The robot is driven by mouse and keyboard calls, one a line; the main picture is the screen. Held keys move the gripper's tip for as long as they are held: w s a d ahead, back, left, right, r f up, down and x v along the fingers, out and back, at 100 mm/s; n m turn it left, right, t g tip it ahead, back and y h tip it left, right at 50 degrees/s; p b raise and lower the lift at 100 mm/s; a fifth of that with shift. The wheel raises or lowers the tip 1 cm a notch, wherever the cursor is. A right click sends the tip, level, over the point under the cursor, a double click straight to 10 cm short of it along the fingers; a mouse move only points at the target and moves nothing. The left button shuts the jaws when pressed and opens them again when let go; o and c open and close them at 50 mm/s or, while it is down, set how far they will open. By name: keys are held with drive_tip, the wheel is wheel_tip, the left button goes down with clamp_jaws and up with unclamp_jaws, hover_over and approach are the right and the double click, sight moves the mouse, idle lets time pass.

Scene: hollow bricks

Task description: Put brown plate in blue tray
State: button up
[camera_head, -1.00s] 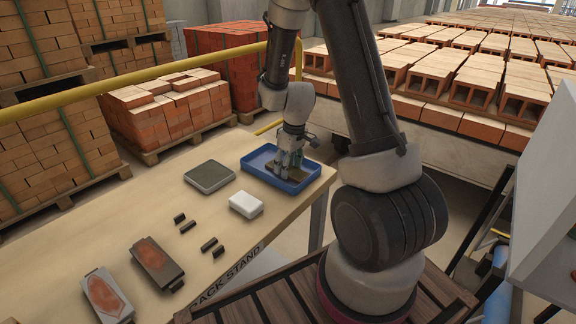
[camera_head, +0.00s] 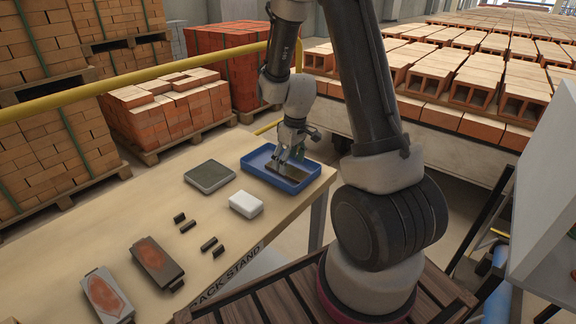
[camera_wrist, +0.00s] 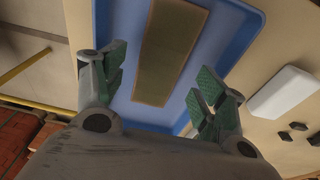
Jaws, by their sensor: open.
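The blue tray (camera_head: 300,183) stands at the far right end of the table; it also fills the upper middle of the wrist view (camera_wrist: 222,60). The brown plate (camera_head: 293,172) lies inside the tray, a flat strip within its walls; in the wrist view the plate (camera_wrist: 170,50) lies lengthwise on the tray floor. My gripper (camera_head: 285,156) is over the tray, above the plate. In the wrist view my gripper (camera_wrist: 158,85) is open, its green-padded fingers wide apart with nothing between them, and the plate lies beyond the fingertips.
A grey square scale-like pad (camera_head: 209,177) and a white block (camera_head: 246,204) sit near the tray. Several small dark pieces (camera_head: 188,227) and two mould-like blocks (camera_head: 158,262) lie nearer on the table. A yellow rail (camera_head: 150,82) runs behind. The table's left part is bare.

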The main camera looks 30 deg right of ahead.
sight(292, 171)
drive_tip(key=s+r, duration=0.2)
drive_tip(key=r, duration=0.6)
drive_tip(key=s+r, duration=0.3)
drive_tip(key=r, duration=0.5)
drive_tip(key=s+r+m+t, duration=0.1)
drive_tip(key=s+r, duration=0.2)
drive_tip(key=s, duration=0.3)
drive_tip(key=s+a+r+m, duration=0.1)
drive_tip(key=s+r+m, duration=0.1)
drive_tip(key=s, duration=0.4)
drive_tip(key=s+r+m+t, duration=0.1)
drive_tip(key=s+r, duration=0.4)
drive_tip(key=s, duration=0.2)
drive_tip(key=shift+a+t+h, duration=0.2)
drive_tip(key=shift+t+h, duration=0.1)
drive_tip(key=shift+h, duration=0.1)
